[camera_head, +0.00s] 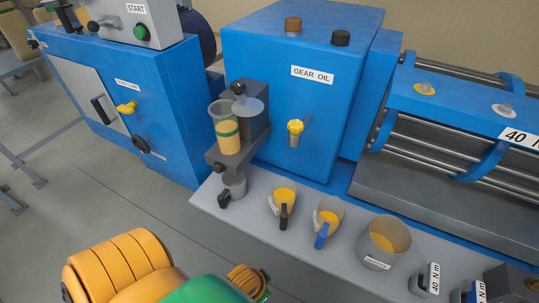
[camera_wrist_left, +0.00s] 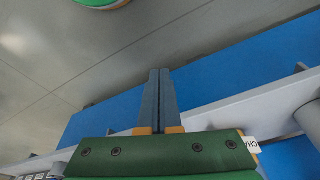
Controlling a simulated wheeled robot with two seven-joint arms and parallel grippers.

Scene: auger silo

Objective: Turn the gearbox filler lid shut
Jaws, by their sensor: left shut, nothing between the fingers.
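A clear cup with amber oil and a green band (camera_head: 227,130) stands on a dark bracket on the front of the blue unit. A round grey disc (camera_head: 250,106) with a black knob (camera_head: 238,87) sits beside the cup's rim, tilted; this looks like the filler lid, but I cannot be sure. The blue GEAR OIL box (camera_head: 260,70) has a brown cap (camera_head: 293,25) and a black cap (camera_head: 340,38) on top. My left gripper (camera_wrist_left: 162,75) is shut and empty in the left wrist view, apart from anything. Its fingers do not show in the head view. My right gripper is not in view.
Two oil jugs (camera_head: 284,195) (camera_head: 328,217), a larger grey container (camera_head: 383,240) and tools marked 40 N m stand along the grey shelf (camera_head: 255,222). A yellow tap (camera_head: 295,128) projects from the box front. A blue START cabinet (camera_head: 180,115) is at left. Open floor lies in front.

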